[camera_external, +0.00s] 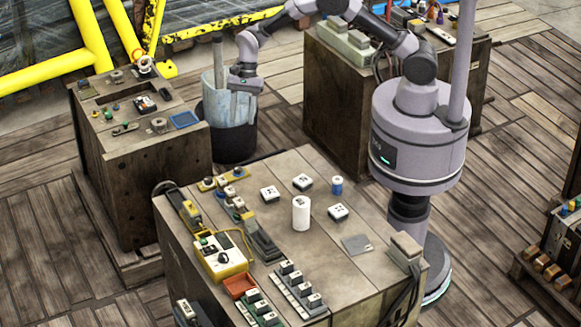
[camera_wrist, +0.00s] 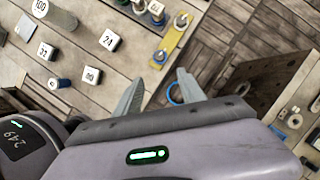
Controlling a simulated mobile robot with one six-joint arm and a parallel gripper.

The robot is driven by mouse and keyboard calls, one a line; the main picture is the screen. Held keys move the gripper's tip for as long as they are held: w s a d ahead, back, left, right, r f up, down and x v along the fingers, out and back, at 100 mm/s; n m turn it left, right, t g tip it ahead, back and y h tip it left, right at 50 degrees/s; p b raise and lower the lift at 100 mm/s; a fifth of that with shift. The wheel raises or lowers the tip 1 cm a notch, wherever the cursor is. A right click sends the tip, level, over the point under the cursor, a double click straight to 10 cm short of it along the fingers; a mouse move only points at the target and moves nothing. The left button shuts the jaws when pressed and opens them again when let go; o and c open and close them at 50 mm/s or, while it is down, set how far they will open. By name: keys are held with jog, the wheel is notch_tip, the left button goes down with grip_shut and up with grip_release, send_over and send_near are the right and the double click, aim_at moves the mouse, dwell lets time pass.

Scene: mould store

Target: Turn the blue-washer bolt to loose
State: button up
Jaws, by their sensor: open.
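A yellow plate (camera_wrist: 171,40) with upright bolts lies near the edge of the wooden bench. The bolt at its near end (camera_wrist: 160,57) looks to have a bluish washer, but it is small. The plate also shows on the front bench in the external view (camera_external: 222,180). My gripper (camera_wrist: 160,78) is open and empty, its two fingers spread. In the external view my gripper (camera_external: 244,104) hangs in front of the light-blue bin, above and behind the front bench, apart from the bolts. A blue ring (camera_wrist: 172,94) shows between the fingers, lower down; I cannot tell what it belongs to.
The front bench holds a white cylinder (camera_external: 301,213), several numbered white blocks (camera_external: 270,193), a yellow meter (camera_external: 220,257) and switch rows. The light-blue bin (camera_external: 233,105) stands behind. A wooden cabinet (camera_external: 150,175) with small parts stands at left. Floor shows between cabinet and bench.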

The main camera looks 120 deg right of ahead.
aim_at(238, 168)
jog(key=b+x, duration=0.5)
jog(key=x, duration=1.1)
jog(key=shift+a+f, duration=0.1)
jog(key=shift+f, duration=0.1)
grip_shut()
